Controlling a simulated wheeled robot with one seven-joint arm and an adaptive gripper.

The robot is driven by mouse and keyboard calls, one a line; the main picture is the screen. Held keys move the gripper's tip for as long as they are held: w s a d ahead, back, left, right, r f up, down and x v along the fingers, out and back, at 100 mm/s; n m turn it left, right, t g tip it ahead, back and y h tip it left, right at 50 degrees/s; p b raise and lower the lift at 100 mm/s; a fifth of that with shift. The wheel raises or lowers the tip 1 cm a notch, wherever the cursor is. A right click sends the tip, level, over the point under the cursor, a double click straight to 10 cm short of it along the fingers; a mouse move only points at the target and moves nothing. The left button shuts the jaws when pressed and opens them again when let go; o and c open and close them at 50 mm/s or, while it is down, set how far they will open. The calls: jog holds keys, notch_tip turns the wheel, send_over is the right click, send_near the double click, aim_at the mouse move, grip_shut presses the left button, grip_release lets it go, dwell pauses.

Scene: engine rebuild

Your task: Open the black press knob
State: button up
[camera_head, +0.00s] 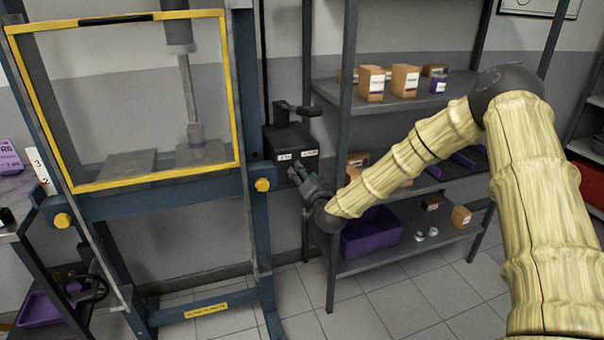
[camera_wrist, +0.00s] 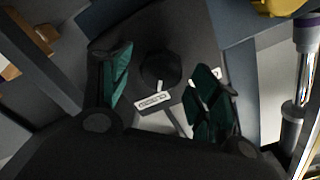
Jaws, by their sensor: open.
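The black press knob (camera_wrist: 160,70) shows in the wrist view as a round dark knob on the face of a dark box, above a small white label (camera_wrist: 153,101). My gripper (camera_wrist: 163,80) is open, with one green-padded finger on each side of the knob. Whether either finger touches it I cannot tell. In the head view my gripper (camera_head: 300,172) is at the front of the black control box (camera_head: 290,138), which is fixed to the right side of the blue press frame (camera_head: 247,90). The knob is hidden there by my gripper.
The yellow-edged press guard (camera_head: 130,185) is at the left of the box. A grey shelf unit (camera_head: 345,113) with small boxes and a purple bin (camera_head: 370,235) stands close at the right. A black handle (camera_head: 297,108) sticks out above the control box.

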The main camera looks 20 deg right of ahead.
jog(key=shift+w, duration=0.6)
jog(key=c, duration=1)
